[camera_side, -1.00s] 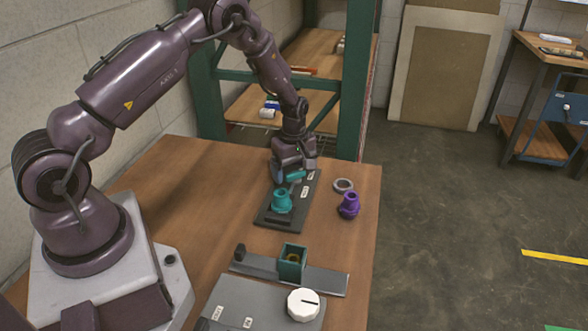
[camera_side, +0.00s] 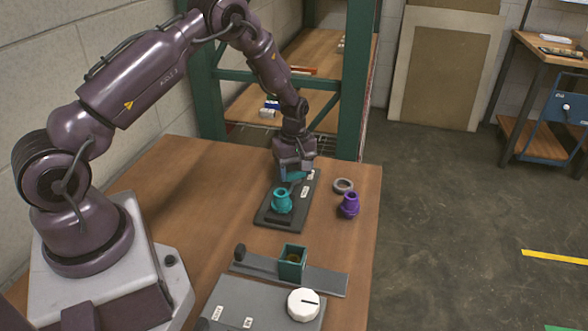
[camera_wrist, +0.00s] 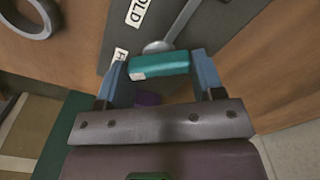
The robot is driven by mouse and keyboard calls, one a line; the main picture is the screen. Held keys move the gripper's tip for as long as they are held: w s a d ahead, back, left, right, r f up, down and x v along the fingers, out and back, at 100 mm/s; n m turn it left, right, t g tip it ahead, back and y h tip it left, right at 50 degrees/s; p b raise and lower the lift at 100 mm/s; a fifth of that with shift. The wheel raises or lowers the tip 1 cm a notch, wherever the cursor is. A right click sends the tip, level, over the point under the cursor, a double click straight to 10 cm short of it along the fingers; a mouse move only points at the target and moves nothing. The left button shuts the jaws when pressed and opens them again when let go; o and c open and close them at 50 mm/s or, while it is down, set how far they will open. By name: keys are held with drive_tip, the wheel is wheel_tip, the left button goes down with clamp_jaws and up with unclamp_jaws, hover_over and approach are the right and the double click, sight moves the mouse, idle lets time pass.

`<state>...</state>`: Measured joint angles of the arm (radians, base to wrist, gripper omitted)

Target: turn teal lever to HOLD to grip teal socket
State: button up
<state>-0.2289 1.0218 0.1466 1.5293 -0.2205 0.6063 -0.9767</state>
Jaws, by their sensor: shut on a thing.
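The teal lever (camera_wrist: 160,65) sits between the two blue fingers of my gripper (camera_wrist: 160,76), which are shut on its handle. Its grey shaft runs to the upper right from the handle in the wrist view. In the side view my gripper (camera_side: 293,177) is low over the far end of a dark base plate (camera_side: 265,214) and mostly hides the lever. The teal socket (camera_side: 282,201) stands upright on the near part of that plate. The HOLD label (camera_wrist: 137,12) lies beyond the handle, and a second, partly hidden label (camera_wrist: 120,55) lies beside the left finger.
A purple socket-like part (camera_side: 349,205) and a grey ring (camera_side: 343,185) stand right of the plate. Nearer are a green box (camera_side: 292,262) on a grey rail and a white dial (camera_side: 303,305) on a grey panel. The table's right edge is close by.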

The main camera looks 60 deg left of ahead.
sight(297, 171)
drive_tip(key=m, duration=0.4)
drive_tip(key=shift+w, duration=0.1)
drive_tip(key=m, duration=0.4)
drive_tip(key=shift+w+d+m, duration=0.1)
drive_tip(key=shift+m, duration=0.3)
drive_tip(key=m, duration=0.4)
drive_tip(key=shift+d+m, duration=0.1)
drive_tip(key=shift+m, duration=1.8)
drive_tip(key=o, duration=0.9)
wheel_tip(297, 171, up, 13)
drive_tip(key=shift+r, duration=0.1)
